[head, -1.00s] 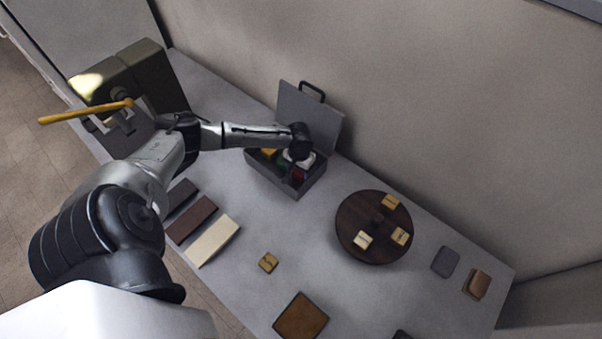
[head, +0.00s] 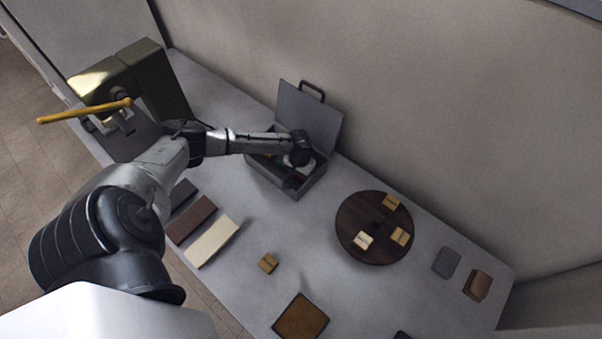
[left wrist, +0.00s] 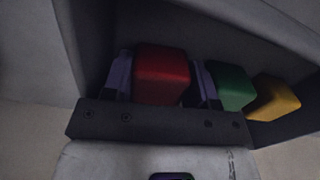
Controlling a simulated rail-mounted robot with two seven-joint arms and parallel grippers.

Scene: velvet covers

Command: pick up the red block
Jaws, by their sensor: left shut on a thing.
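The red block (left wrist: 162,78) is between the two fingers of my left gripper (left wrist: 164,86) in the left wrist view. The gripper is shut on it, with one finger on each side. In the head view my left gripper (head: 293,180) reaches down into the open grey case (head: 272,184), and the arm and hand hide most of the block there. A green block (left wrist: 232,88) sits just beside the right finger, and a yellow block (left wrist: 273,98) is beyond it. My right gripper is not in view.
The case's raised lid (head: 312,113) stands behind the hand, near the wall. A round dark wooden board (head: 348,238) with several small blocks lies to the right. A lone small block (head: 268,263) and a brown square (head: 301,317) lie in front.

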